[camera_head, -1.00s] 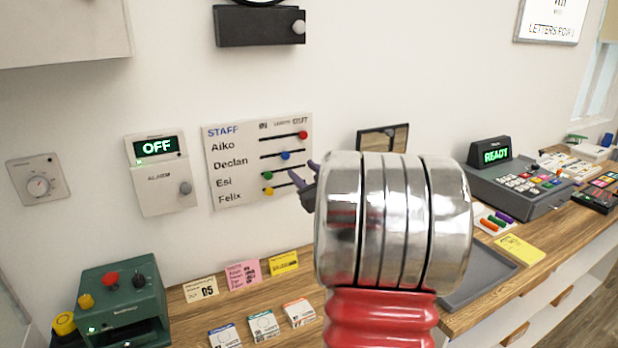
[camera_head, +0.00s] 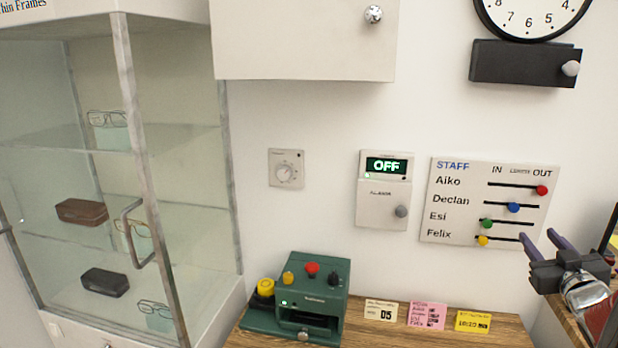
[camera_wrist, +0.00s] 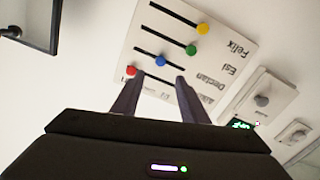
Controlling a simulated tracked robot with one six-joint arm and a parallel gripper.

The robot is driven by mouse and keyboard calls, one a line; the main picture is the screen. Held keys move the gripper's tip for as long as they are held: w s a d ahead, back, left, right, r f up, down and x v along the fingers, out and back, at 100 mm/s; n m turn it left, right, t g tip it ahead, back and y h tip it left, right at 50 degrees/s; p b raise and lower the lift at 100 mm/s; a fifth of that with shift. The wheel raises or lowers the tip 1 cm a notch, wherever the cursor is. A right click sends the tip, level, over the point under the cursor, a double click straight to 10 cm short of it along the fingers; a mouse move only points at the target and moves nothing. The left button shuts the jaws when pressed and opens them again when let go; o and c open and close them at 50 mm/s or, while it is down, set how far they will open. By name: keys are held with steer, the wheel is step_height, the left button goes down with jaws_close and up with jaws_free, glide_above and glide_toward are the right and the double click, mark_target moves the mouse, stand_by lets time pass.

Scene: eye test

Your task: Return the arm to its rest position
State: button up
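My gripper (camera_head: 540,236) is at the right edge of the head view, its two purple-grey fingers apart with nothing between them. Part of my red and silver arm shows behind it. The fingertips appear near the lower right corner of the white staff board (camera_head: 460,229). In the wrist view, the open fingers (camera_wrist: 159,80) point toward the same board (camera_wrist: 205,68), seen upside down. I cannot tell the exact distance to it. The red knob (camera_head: 541,190) is at OUT, the blue knob (camera_head: 513,207) is mid-slot, and the green and yellow knobs are toward IN.
An alarm box (camera_head: 384,215) reading OFF and a dial (camera_head: 286,168) are on the wall. A green machine (camera_head: 298,290) and several note cards (camera_head: 426,315) are on the wooden counter (camera_head: 385,338). A glass cabinet (camera_head: 135,200) stands left. A black wall box (camera_head: 520,65) hangs below a clock.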

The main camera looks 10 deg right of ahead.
steer(key=s+d+f+m+g+h, duration=0.25)
steer(key=s+d+f+g, duration=0.3)
steer(key=f, duration=0.35)
steer(key=s+a+f+m+g+y, duration=0.1)
steer(key=s+a+f+m+g, duration=0.1)
steer(key=s+a+f+g, duration=0.4)
steer(key=s+a+r+n+y, duration=0.2)
steer(key=a, duration=1.3)
steer(key=s+a+r+n+y, duration=0.1)
steer(key=s+a+n+y, duration=0.1)
steer(key=a, duration=1.3)
steer(key=s+a+r+n+y, duration=0.2)
steer(key=a+y, duration=0.2)
steer(key=a, duration=1.1)
steer(key=shift+s+a+r, duration=0.15)
steer(key=shift+s+r, duration=0.05)
steer(key=shift+r, duration=0.15)
steer(key=shift+t, duration=0.25)
